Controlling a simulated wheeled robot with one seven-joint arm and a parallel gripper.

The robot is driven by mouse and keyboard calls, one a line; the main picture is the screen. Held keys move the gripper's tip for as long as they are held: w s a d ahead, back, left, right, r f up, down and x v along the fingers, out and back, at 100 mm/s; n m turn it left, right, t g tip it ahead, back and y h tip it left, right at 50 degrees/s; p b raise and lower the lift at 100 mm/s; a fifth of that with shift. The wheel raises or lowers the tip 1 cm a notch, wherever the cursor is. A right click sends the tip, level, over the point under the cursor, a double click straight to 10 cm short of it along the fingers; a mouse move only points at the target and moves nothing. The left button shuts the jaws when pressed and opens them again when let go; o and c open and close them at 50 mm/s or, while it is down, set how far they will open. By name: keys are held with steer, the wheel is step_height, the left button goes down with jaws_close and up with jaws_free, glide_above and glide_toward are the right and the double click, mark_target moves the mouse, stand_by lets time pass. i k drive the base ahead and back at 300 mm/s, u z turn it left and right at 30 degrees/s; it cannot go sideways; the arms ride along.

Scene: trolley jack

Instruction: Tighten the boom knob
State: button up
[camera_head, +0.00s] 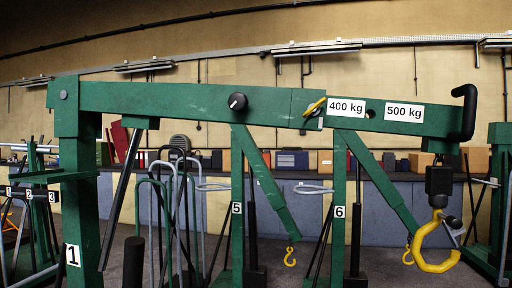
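The boom knob (238,101) is a round black knob with a pale mark on its face. It sits on the side of the green boom (160,97), near the middle of the picture. How tight it is cannot be told. The boom runs almost level from the upright post (82,175), which carries a "1" label. A slimmer boom section marked "400 kg" and "500 kg" continues to the right, with a yellow pin (315,106) at the joint. My gripper is not in view.
A black bent handle (466,112) stands at the boom's right end. A yellow hook (434,248) hangs below it from a black block (439,181). Other green cranes, marked 5 and 6, stand behind. A counter with boxes runs along the back wall.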

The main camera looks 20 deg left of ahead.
mark_target(238, 101)
steer(key=u, duration=1.6)
steer(key=k, duration=1.05)
steer(key=u, duration=0.85)
steer(key=i, duration=1.05)
steer(key=z, duration=0.8)
steer(key=i, duration=0.3)
steer(key=z, duration=0.2)
